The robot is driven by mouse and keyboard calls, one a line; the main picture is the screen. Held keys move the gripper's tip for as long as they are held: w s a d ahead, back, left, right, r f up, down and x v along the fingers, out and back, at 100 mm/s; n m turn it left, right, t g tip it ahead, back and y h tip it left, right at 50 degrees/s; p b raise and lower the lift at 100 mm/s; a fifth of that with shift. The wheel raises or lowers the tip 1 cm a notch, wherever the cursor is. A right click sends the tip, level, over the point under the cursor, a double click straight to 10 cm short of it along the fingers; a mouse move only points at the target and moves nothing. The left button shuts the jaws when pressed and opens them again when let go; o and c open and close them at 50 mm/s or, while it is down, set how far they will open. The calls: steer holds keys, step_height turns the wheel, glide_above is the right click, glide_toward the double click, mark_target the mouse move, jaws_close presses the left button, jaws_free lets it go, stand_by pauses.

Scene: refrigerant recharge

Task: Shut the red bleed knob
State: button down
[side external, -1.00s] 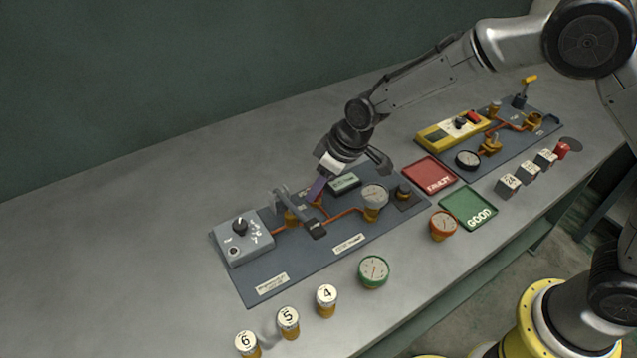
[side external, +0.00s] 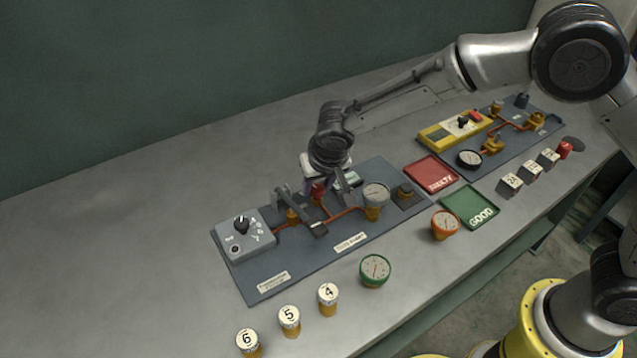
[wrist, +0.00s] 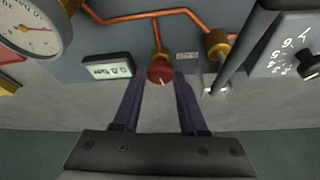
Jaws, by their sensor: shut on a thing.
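The red bleed knob (wrist: 160,73) sits at the end of a copper pipe on the dark panel, in the upper middle of the wrist view. My gripper (wrist: 160,76) has its two purple fingers on either side of the knob and is shut on it. A small pale mark shows on the knob's face. In the side view, the red knob (side external: 318,191) shows below my gripper (side external: 321,189), partly covered by the fingers. The knob is still mounted on the panel.
A grey lever (side external: 283,202) stands just left of the knob, near a grey dial box (side external: 244,237). A gauge (side external: 375,193) and a small display (wrist: 107,66) are close by. Loose gauges and numbered cans stand in front of the panel. The back left table is clear.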

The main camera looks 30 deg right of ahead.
steer(key=shift+m, duration=0.9)
steer(key=shift+h, duration=0.3)
steer(key=shift+c, duration=2.3)
jaws_free()
steer(key=shift+a+r, duration=0.1)
steer(key=v, duration=1.3)
steer(key=shift+r, duration=0.35)
